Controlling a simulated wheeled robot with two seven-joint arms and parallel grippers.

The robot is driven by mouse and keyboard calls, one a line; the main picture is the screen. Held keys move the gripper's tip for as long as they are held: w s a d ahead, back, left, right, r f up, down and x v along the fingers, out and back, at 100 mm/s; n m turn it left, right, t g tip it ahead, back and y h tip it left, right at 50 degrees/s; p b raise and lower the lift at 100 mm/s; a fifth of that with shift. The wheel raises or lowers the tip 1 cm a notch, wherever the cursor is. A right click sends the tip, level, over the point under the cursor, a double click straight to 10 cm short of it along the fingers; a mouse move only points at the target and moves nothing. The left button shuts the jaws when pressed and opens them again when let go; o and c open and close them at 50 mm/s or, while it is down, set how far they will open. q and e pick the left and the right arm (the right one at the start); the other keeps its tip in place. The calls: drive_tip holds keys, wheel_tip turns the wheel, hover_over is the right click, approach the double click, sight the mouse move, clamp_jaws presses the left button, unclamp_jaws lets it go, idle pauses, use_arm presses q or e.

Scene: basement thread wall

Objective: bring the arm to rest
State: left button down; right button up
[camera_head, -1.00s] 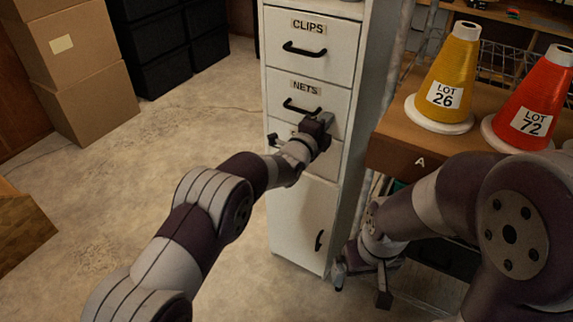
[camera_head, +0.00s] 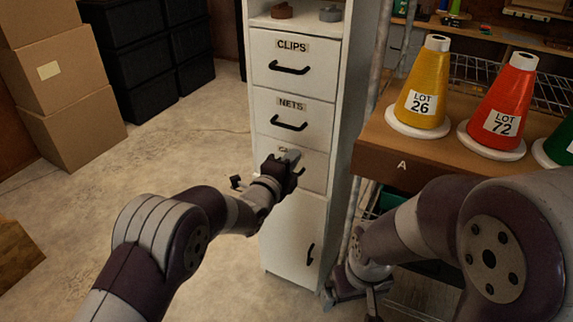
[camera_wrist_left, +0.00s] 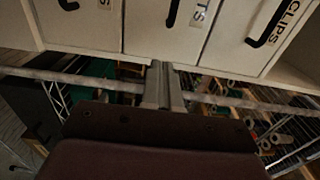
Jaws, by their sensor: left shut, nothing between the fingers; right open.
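My left gripper (camera_head: 290,160) is in front of the white drawer cabinet (camera_head: 335,130), over its third drawer, whose label it mostly hides. Its fingers are shut with nothing between them; they also show in the left wrist view (camera_wrist_left: 162,88), pointing at the cabinet. I cannot tell whether it touches the drawer front. The CLIPS drawer (camera_head: 291,48) and the NETS drawer (camera_head: 268,103) above it look closed. My right gripper (camera_head: 352,300) hangs low at the right of the cabinet, open and empty, partly cut off by the lower picture edge.
A wooden bench (camera_head: 375,150) stands right of the cabinet, with a yellow cone (camera_head: 430,75) marked LOT 26, a red cone (camera_head: 513,85) marked LOT 72 and a green cone (camera_head: 562,145). Cardboard boxes (camera_head: 85,125) and black bins (camera_head: 150,65) are at the left. The floor between is clear.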

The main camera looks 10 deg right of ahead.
use_arm(q)
drive_tip(key=s+a+f+n+g+y, duration=0.6)
drive_tip(key=s+a+f+n, duration=0.2)
drive_tip(key=a+f+n, duration=0.4)
drive_tip(key=s+a+n+g+y, duration=0.2)
drive_tip(key=s+a+n+g, duration=0.2)
drive_tip(key=s+a+n, duration=0.55)
drive_tip(key=s+a+n+g+y, duration=0.2)
drive_tip(key=s+a+g+y, duration=0.3)
drive_tip(key=s, duration=0.9)
drive_tip(key=a+r+n+t+h+p, duration=0.1)
drive_tip(key=a+r+h+p, duration=0.1)
drive_tip(key=r+p, duration=2)
wheel_tip(320, 180, up, 2)
drive_tip(key=shift+a+r+t, duration=0.2)
drive_tip(key=shift+a+t, duration=0.2)
drive_tip(key=shift+a, duration=0.3)
